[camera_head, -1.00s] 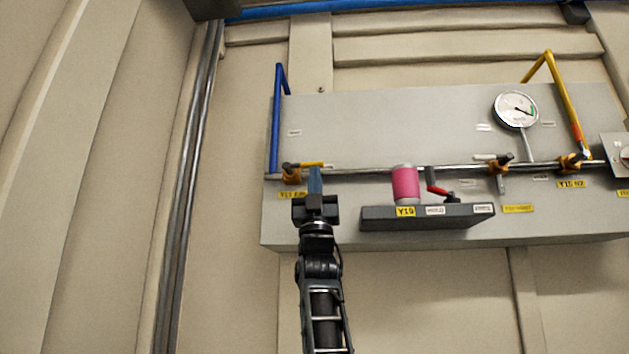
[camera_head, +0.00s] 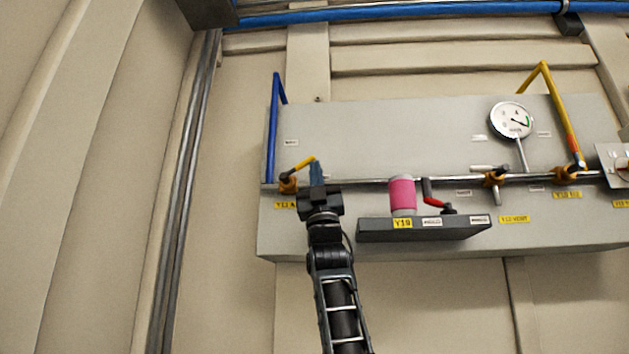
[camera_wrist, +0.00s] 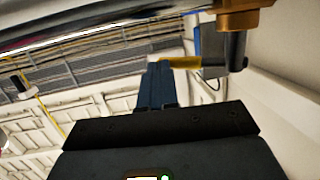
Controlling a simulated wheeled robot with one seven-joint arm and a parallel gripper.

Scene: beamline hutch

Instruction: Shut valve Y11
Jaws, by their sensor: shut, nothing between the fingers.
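Valve Y11 (camera_head: 288,184) is an orange-brown body on the pipe at the panel's left end. Its yellow handle (camera_head: 303,164) slants up to the right from the body, at an angle to the pipe. Its yellow label (camera_head: 284,205) is partly hidden by my gripper. My gripper (camera_head: 316,172) is shut and empty, with its blue fingers upright just right of the handle's end. In the wrist view, the fingers (camera_wrist: 157,80) meet the handle's tip (camera_wrist: 178,63), seemingly in contact. The valve body (camera_wrist: 238,18) is at the upper right there.
A blue pipe (camera_head: 273,130) rises above Y11. Further right are a gauge (camera_head: 512,120) and other valves (camera_head: 495,179). Bare wall lies left.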

